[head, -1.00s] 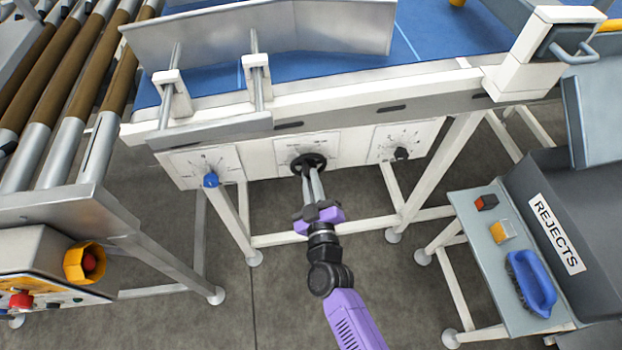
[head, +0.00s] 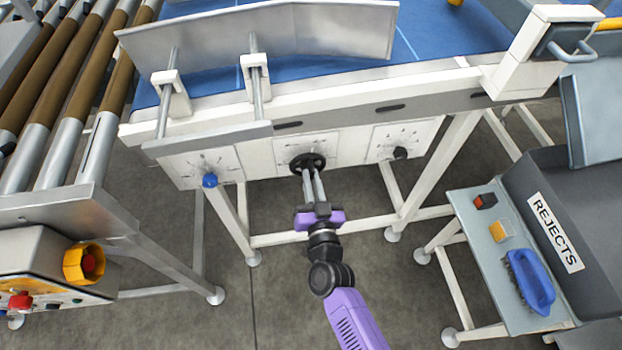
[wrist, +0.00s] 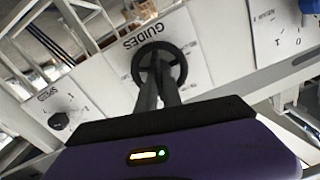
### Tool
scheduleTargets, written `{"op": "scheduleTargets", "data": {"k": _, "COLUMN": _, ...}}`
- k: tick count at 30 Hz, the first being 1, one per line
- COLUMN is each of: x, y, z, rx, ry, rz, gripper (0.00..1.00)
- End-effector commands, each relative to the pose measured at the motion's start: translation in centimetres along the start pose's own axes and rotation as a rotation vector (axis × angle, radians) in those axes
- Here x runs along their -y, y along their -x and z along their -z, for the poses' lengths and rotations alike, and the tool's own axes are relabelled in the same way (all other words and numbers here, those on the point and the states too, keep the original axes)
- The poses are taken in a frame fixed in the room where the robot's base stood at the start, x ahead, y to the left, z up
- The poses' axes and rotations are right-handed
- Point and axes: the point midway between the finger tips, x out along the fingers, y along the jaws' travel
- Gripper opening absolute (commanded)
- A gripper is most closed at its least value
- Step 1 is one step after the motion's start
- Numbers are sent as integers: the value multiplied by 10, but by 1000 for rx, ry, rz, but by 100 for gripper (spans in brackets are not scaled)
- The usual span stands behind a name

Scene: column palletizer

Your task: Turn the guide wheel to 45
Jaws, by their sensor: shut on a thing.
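The guide wheel (head: 307,162) is a black handwheel on the middle white dial plate under the conveyor. It also shows in the wrist view (wrist: 160,61), below the word GUIDES, which reads upside down there. My gripper (head: 308,174) reaches up to the wheel from below, its two long grey fingers shut on it. In the wrist view the fingers (wrist: 160,84) meet the lower middle of the wheel and hide part of it. The scale marks around the wheel are too small to read, so its setting cannot be told.
A blue knob (head: 210,180) is on the left plate and a black knob (head: 400,153) on the right plate. White frame legs stand either side of my arm. A control box (head: 50,270) is at lower left. A side table (head: 470,215) and REJECTS bin (head: 590,215) are at right.

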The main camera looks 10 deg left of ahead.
Motion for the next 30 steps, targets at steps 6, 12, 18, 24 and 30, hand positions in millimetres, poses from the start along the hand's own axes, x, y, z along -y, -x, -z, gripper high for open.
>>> {"op": "scheduleTargets", "data": {"k": 6, "x": 0, "y": 1, "z": -1, "rx": 2, "ry": -82, "rz": 0, "gripper": 0}}
{"op": "scheduleTargets", "data": {"k": 12, "x": 0, "y": 1, "z": -1, "rx": 2, "ry": -112, "rz": 0, "gripper": 0}}
{"op": "scheduleTargets", "data": {"k": 18, "x": 0, "y": 1, "z": -1, "rx": 2, "ry": -116, "rz": 0, "gripper": 0}}
{"op": "scheduleTargets", "data": {"k": 24, "x": 0, "y": 1, "z": -1, "rx": 2, "ry": -115, "rz": 0, "gripper": 0}}
{"op": "scheduleTargets", "data": {"k": 30, "x": 0, "y": 0, "z": -1, "rx": 2, "ry": -114, "rz": 0, "gripper": 32}}
